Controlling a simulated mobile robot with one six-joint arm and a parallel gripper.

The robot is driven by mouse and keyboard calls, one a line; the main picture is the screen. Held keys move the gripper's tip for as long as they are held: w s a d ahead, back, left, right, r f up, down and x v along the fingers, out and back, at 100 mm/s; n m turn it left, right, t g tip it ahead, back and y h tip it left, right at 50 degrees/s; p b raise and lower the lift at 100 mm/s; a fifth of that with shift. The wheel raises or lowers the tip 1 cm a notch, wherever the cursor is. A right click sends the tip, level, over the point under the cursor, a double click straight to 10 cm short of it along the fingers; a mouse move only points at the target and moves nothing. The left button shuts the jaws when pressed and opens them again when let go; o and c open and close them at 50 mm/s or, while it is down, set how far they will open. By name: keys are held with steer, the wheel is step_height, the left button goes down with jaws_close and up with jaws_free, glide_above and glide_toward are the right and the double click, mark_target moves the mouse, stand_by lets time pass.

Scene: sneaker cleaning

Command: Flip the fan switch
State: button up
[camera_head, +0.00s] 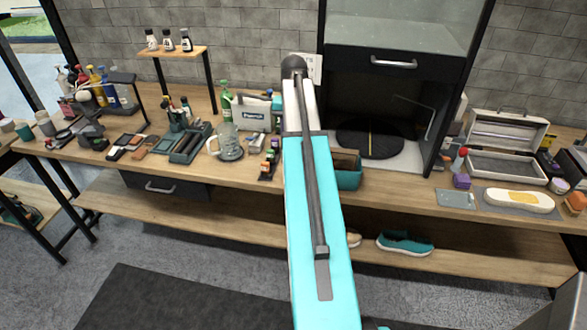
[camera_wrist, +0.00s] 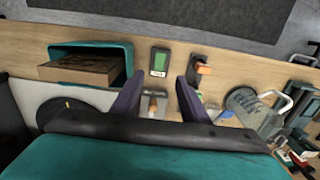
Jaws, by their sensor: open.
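A white plate (camera_head: 313,68) with small markings is on the brick wall beside the dark cabinet; it may be the fan switch plate, but no lever can be made out. My arm's dark end stands right in front of its left side in the head view and hides what lies behind. My gripper (camera_wrist: 157,92) shows in the wrist view as two dark purple fingers spread apart, with nothing held between them. A small pale grey piece with a brownish part (camera_wrist: 153,104) shows between the fingers, below them on the bench; I cannot tell what it is.
A teal box (camera_head: 347,178) and a black turntable (camera_head: 370,139) are right of my arm. A glass mug (camera_head: 230,143), a white case (camera_head: 252,112) and bottles are left. A green-faced item (camera_wrist: 159,62) lies near the bench edge. The cabinet (camera_head: 395,65) stands close right.

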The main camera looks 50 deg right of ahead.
steer(key=shift+f+p, duration=1.75)
steer(key=shift+f, duration=4.7)
jaws_close()
